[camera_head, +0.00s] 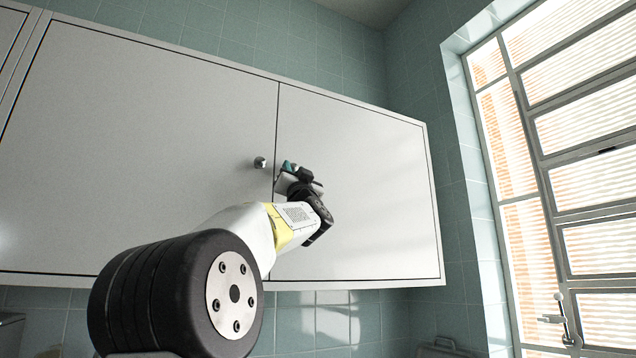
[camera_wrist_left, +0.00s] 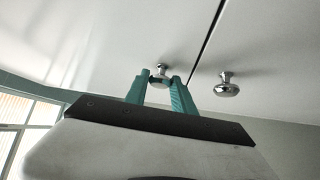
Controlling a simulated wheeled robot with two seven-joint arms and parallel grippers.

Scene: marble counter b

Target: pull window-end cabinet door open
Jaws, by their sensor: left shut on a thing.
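The window-end cabinet door (camera_head: 370,170) is the pale right-hand panel nearest the window. It looks flush with its neighbour, with a thin dark seam between them. It also shows in the left wrist view (camera_wrist_left: 90,50). Its round metal knob (camera_wrist_left: 161,69) sits between the teal fingers of my left gripper (camera_wrist_left: 161,83), which is shut on it. In the head view my left gripper (camera_head: 288,168) is at the door's left edge and hides this knob. My right gripper is in neither view.
The neighbouring cabinet door (camera_head: 140,140) is closed, and its knob (camera_head: 261,162) is just left of my gripper; this knob also shows in the wrist view (camera_wrist_left: 227,88). A barred window (camera_head: 560,170) is at the right, beyond a strip of tiled wall.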

